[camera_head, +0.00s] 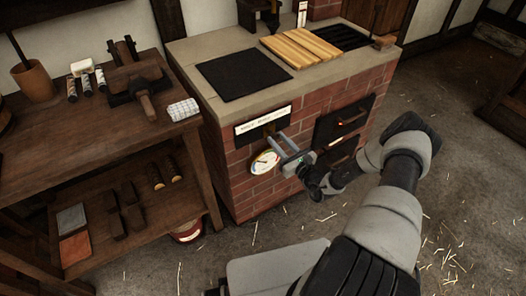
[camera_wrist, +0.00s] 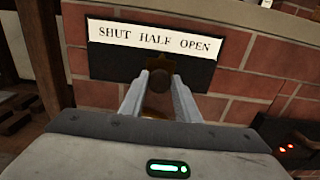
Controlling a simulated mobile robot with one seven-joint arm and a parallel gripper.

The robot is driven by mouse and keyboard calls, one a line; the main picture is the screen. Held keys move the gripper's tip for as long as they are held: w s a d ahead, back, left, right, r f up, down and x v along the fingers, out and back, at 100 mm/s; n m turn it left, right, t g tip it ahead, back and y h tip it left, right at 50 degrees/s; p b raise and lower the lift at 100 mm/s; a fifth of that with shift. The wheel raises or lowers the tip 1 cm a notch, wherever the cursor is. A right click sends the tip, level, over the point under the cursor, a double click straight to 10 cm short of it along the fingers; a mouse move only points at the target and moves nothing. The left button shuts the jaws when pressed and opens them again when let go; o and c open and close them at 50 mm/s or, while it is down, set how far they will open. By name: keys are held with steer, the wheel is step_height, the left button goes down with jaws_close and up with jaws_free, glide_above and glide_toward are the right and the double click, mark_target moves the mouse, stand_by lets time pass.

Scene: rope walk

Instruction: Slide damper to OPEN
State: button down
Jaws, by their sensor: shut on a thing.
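The damper is a dark plate (camera_wrist: 207,74) on the brick front of the stove. Above it a white label (camera_wrist: 155,39) reads SHUT HALF OPEN from left to right. The label also shows in the head view (camera_head: 263,120). A brownish knob (camera_wrist: 158,100) sits on the plate, below the word HALF. My gripper (camera_wrist: 160,82) is shut on this knob, one finger on each side. In the head view my gripper (camera_head: 280,148) reaches the stove front from the right. The fingers hide part of the knob and the slot.
A round white gauge (camera_head: 265,163) is just below the damper. A dark firebox door (camera_head: 343,120) with a handle is to the right, with glowing spots. A wooden workbench (camera_head: 120,150) with tools stands to the left. The straw-strewn floor (camera_head: 455,165) is clear at right.

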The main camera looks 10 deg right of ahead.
steer(key=w+d+b, duration=0.1)
steer(key=w+d, duration=0.1)
steer(key=d, duration=0.4)
steer(key=c, duration=1.4)
jaws_free()
steer(key=shift+o, duration=0.2)
steer(key=shift+a, duration=0.1)
steer(key=shift+s, duration=0.2)
